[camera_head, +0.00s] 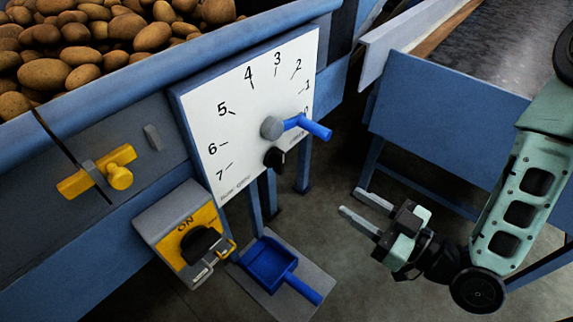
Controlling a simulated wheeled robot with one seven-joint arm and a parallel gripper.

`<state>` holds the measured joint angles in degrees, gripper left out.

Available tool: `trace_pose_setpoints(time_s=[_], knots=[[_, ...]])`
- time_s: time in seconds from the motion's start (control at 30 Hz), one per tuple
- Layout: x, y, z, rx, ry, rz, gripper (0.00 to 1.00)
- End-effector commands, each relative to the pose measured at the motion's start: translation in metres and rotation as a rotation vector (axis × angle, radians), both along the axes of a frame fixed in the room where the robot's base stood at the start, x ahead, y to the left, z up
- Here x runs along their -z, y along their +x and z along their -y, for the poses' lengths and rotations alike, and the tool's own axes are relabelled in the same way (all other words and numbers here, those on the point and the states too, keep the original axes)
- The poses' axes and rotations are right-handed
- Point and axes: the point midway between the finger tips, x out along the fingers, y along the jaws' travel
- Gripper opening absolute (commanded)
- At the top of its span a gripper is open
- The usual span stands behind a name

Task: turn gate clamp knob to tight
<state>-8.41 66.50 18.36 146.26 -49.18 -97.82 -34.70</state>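A small black knob (275,158), which looks like the gate clamp knob, sits low on the white dial plate (205,110), below the grey hub (271,127). Small print on the plate near it is too small to read. A blue lever (316,128) points right from the hub, near the low end of the number scale. My gripper (350,201) is right of and below the knob in the picture, apart from it. Its two fingers are spread, with nothing between them, and point left towards the plate.
A yellow ON panel (212,222) with a black rotary handle (200,244) juts out below left. A yellow latch (118,176) is farther left. A blue scoop (270,262) lies below. Potatoes (150,37) fill the bin above. A blue table (440,115) stands right, behind my arm.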

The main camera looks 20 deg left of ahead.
Motion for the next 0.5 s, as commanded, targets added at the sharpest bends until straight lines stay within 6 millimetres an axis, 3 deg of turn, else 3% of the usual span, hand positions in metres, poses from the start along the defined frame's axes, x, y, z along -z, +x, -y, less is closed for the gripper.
trace_pose_setpoints(time_s=[0.2,0.5], knots=[[0.005,0.01,-0.025,-0.004,0.002,0.006,0.37],[0.006,0.019,-0.044,-0.003,0.0,0.004,0.37]])
